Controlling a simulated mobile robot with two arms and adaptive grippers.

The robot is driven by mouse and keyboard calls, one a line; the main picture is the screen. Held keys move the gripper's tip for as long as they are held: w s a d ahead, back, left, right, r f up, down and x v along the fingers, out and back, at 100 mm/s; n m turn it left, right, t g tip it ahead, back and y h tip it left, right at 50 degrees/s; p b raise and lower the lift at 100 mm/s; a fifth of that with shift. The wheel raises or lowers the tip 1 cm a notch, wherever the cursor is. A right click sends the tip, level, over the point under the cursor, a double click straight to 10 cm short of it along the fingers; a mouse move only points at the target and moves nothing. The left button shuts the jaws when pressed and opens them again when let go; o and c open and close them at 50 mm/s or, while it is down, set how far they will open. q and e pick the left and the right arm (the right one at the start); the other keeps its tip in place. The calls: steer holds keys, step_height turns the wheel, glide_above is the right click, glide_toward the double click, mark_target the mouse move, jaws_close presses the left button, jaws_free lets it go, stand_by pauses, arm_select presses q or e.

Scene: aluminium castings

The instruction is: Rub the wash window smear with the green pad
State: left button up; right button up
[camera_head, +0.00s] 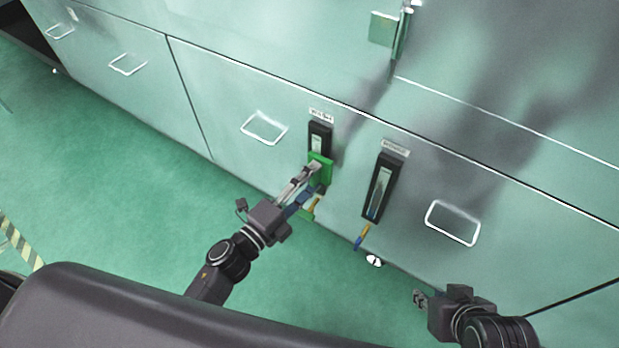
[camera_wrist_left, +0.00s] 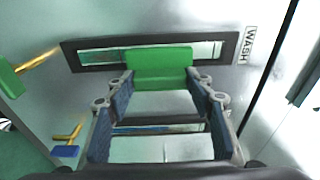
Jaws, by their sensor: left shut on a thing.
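The wash window (camera_head: 319,140) is a tall dark-framed sight glass on the pale green cabinet front. In the left wrist view it lies sideways (camera_wrist_left: 100,57), with the WASH label (camera_wrist_left: 249,46) at its right end. My left gripper (camera_head: 313,172) is shut on the green pad (camera_head: 321,167). The pad (camera_wrist_left: 160,66) overlaps the middle of the window, covering part of its glass; I cannot tell whether it touches. I cannot make out the smear. My right gripper (camera_head: 420,298) is low at the right, away from the window; its finger opening is unclear.
A second sight window (camera_head: 380,187) is right of the wash window. A green-handled valve (camera_head: 308,212) and a blue-handled valve (camera_head: 358,243) hang below the windows. Drawer handles (camera_head: 264,128) and (camera_head: 453,223) protrude either side. Green floor (camera_head: 110,180) is open at left.

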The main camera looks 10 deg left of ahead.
arm_select(q)
steer(key=v, duration=0.5)
steer(key=shift+s+d, duration=0.15)
steer(key=shift+d, duration=0.1)
steer(key=shift+s+a, duration=0.15)
steer(key=shift+s, duration=0.3)
arm_select(e)
steer(key=shift+s+f, duration=0.1)
steer(key=shift+s, duration=0.15)
steer(key=shift+w, duration=0.1)
arm_select(q)
steer(key=v, duration=0.3)
arm_select(e)
steer(key=shift+w+r, duration=0.2)
steer(key=shift+w, duration=0.1)
arm_select(q)
steer(key=shift+r, duration=0.1)
arm_select(e)
steer(key=shift+s+a+f, duration=0.1)
steer(key=shift+s+f, duration=0.1)
